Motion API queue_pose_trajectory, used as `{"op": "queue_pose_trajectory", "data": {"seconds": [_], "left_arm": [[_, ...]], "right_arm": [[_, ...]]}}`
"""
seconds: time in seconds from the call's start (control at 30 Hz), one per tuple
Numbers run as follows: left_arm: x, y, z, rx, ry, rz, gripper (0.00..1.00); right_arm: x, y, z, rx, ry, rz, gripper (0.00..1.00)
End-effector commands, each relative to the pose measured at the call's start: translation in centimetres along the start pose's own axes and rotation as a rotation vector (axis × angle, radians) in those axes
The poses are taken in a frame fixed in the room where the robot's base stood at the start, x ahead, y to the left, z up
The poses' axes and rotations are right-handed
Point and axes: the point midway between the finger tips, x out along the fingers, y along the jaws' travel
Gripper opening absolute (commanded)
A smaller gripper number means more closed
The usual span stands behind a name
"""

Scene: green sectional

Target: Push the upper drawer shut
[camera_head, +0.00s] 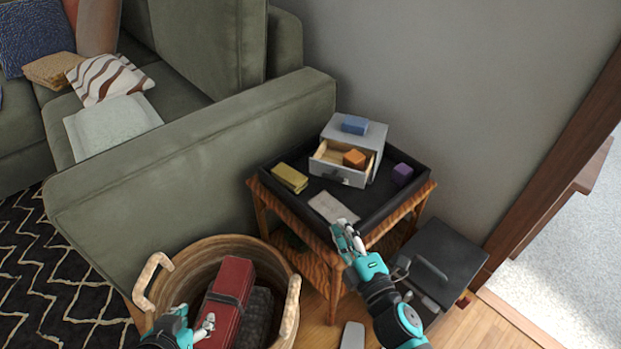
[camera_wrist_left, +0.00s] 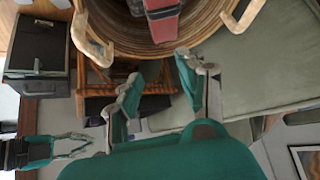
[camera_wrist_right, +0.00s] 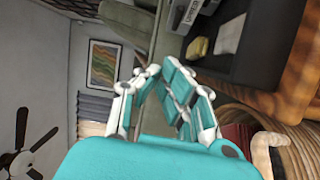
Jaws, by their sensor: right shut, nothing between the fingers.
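A small grey drawer box (camera_head: 374,133) stands on the black tray on the side table. Its upper drawer (camera_head: 340,174) is pulled out toward the front, with an orange block (camera_head: 354,158) inside. An "UPPER" label shows on the drawer front (camera_wrist_right: 190,12) in the right wrist view, at the top edge. My right gripper (camera_head: 343,232) is shut and empty, in front of the table's near edge, below and apart from the drawer. It also shows shut in the right wrist view (camera_wrist_right: 153,72). My left gripper (camera_head: 205,322) is over the basket; its fingers are apart in the left wrist view (camera_wrist_left: 160,75).
A blue block (camera_head: 354,125) sits on the box. A purple block (camera_head: 402,174), yellow block (camera_head: 290,178) and pale flat piece (camera_head: 333,207) lie on the tray (camera_head: 378,222). A basket (camera_head: 190,262) holds a red case (camera_head: 228,290). A black cabinet (camera_head: 440,258) stands right of the table.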

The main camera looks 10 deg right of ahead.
Motion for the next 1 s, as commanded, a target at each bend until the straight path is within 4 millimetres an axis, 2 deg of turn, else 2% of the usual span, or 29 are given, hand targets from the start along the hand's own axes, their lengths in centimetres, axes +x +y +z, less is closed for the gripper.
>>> {"op": "queue_pose_trajectory", "data": {"seconds": [0.1, 0.23, 0.4, 0.53, 0.73, 1.0], "left_arm": [[-0.5, -0.2, 1.5, -0.002, -0.079, -0.004, 0.40], [-0.5, -0.2, 2.1, -0.002, -0.103, -0.005, 0.40], [-0.5, -0.2, 2.0, -0.002, -0.098, -0.005, 0.40], [-0.2, -0.2, 1.5, -0.001, -0.072, -0.004, 0.40], [0.2, 0.1, -0.2, 0.000, 0.017, 0.001, 0.40], [0.4, 0.2, -1.7, 0.002, 0.088, 0.005, 0.40]], "right_arm": [[0.1, -0.9, 0.4, -0.082, -0.009, -0.027, 0.00], [0.7, -1.2, 0.5, -0.105, -0.010, -0.033, 0.00], [3.2, -1.2, 0.5, -0.106, -0.009, -0.029, 0.00], [6.0, -1.3, 0.5, -0.104, -0.009, -0.029, 0.00], [10.2, -1.5, 0.6, -0.103, -0.009, -0.030, 0.00], [12.5, -1.4, 3.0, -0.102, -0.010, -0.032, 0.00]]}}
